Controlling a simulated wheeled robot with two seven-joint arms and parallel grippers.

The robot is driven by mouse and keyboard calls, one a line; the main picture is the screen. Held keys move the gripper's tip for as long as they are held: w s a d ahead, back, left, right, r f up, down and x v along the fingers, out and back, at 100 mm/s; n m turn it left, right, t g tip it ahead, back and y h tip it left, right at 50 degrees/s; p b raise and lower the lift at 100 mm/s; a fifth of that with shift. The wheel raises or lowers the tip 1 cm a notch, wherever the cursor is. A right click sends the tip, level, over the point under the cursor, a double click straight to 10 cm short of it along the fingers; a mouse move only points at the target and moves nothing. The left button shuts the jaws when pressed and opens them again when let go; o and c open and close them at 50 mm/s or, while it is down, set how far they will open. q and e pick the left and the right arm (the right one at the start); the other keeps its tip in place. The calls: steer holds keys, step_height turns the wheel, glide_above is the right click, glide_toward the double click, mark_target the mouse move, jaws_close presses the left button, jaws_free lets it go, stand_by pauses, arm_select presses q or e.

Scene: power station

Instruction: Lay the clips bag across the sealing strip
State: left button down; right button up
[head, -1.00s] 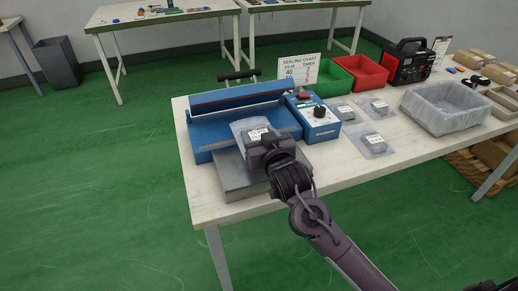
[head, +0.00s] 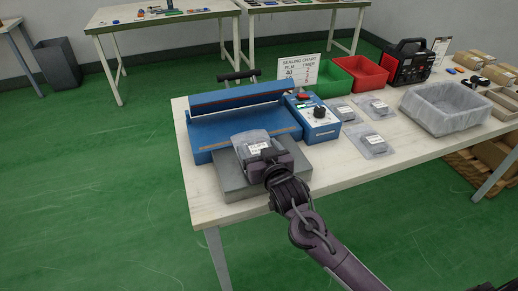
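The blue sealer (head: 213,133) stands on the near left of the white table with its long bar raised at the back. A thin brownish sealing strip (head: 287,130) runs along the front of its bed, partly hidden by the bag. My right gripper (head: 272,160) is shut on the clear clips bag (head: 251,138), which has a white label and dark contents. The bag is over the grey plate (head: 234,182) in front of the sealer, its far end near the bed's front edge. I cannot tell whether it touches the plate. My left gripper is not in view.
A blue control box (head: 318,130) adjoins the sealer, with a sealing chart (head: 298,72) behind. Several similar bags (head: 374,144) lie to its right. Beyond are a lined grey tub (head: 446,112), green and red bins (head: 368,72) and a black-red machine (head: 407,62).

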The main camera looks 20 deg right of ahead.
steer(key=shift+r, duration=0.2)
steer(key=s, duration=0.3)
steer(key=s+r, duration=0.1)
steer(key=s, duration=0.7)
steer(key=shift+s+d+r, duration=0.15)
steer(key=shift+r, duration=0.1)
steer(key=shift+s+r, duration=0.1)
steer(key=shift+s, duration=0.15)
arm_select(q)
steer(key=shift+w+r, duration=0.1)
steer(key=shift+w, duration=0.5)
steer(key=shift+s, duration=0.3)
